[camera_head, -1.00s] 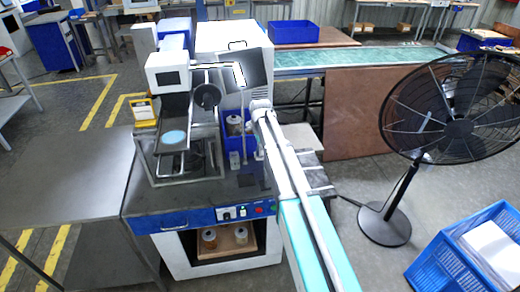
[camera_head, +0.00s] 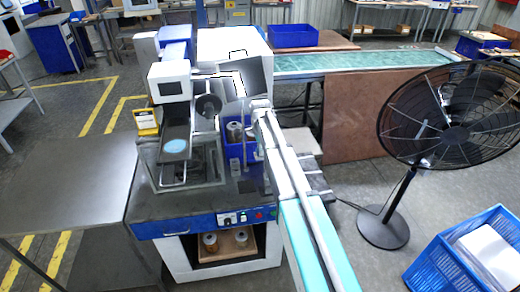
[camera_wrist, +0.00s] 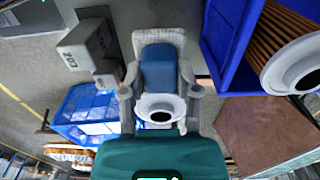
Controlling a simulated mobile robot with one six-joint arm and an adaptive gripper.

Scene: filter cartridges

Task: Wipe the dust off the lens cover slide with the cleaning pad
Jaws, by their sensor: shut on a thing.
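The lens cover slide looks to be the dark tilted plate (camera_head: 176,128) on the machine, with a pale blue round patch (camera_head: 174,145) near its lower end. Dust on it is too small to make out. My gripper (camera_wrist: 160,78) is shut on a blue block with a pale far end, which seems to be the cleaning pad (camera_wrist: 158,66). A white ring-shaped piece (camera_wrist: 161,107) shows just at the near end of the block.
A blue bin (camera_head: 239,151) with cartridges stands right of the slide; it is close by in the wrist view (camera_wrist: 226,40). A white box-shaped head (camera_head: 170,82) overhangs the slide. A fan (camera_head: 455,130) and a blue crate (camera_head: 440,262) stand at right. The left table (camera_head: 70,185) is bare.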

